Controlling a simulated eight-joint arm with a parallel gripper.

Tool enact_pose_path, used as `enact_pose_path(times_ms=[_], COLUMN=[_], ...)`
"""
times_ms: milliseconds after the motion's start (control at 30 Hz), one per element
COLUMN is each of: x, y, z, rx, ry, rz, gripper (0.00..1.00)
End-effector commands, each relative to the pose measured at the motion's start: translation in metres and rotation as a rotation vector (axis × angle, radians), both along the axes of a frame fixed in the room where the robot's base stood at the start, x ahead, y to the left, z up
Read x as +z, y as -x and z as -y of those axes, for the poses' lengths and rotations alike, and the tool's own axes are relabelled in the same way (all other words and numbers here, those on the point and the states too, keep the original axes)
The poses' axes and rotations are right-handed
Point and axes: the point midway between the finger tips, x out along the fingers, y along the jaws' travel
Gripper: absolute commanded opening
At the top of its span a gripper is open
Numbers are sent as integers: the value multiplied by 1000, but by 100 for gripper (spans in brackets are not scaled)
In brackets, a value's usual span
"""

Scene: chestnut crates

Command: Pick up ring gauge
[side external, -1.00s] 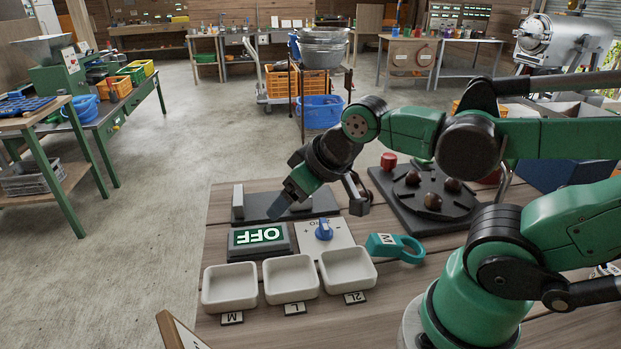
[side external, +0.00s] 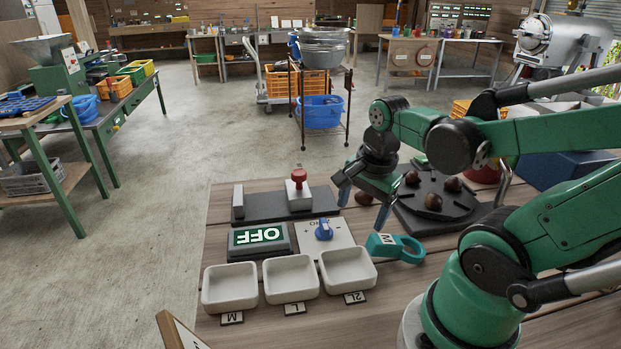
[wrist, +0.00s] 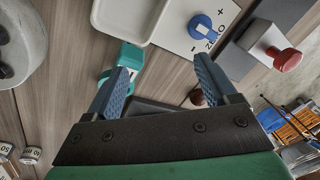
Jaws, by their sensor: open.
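The ring gauge (side external: 399,248) is a teal ring with a flat tab marked M. It lies on the wooden table, right of the dial plate. My gripper (side external: 363,204) is open, pointing down, behind and to the left of the ring gauge and apart from it. In the wrist view the ring gauge (wrist: 128,56) shows just beyond the left fingertip, which covers part of it. My gripper also shows there (wrist: 160,68), its fingers spread with nothing held.
A chestnut (side external: 363,198) is close to the fingers. A black round-topped stand (side external: 420,212) with several chestnuts is behind the gauge. White trays (side external: 347,268), a blue-knob plate (side external: 324,231), an OFF display (side external: 259,237) and a red-knobbed block (side external: 299,190) stand to the left.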

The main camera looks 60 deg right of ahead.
Motion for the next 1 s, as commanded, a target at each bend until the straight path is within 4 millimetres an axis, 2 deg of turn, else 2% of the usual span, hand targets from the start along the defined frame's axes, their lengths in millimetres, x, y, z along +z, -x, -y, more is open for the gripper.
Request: enact_pose_path(times_ms=[33,100,200,300,467,1000], x=[-3,-6,-9,-10,-17,-59], y=[9,20,31,36,36,35], z=[7,12,16,17,18,17], rx=[-171,-372,-566,-659,-676,-671], ry=[-36,-76,-109,-123,-125,-125], rz=[-32,-70,-108,-125,-129,-126], gripper=[79,79,79,79,79,79])
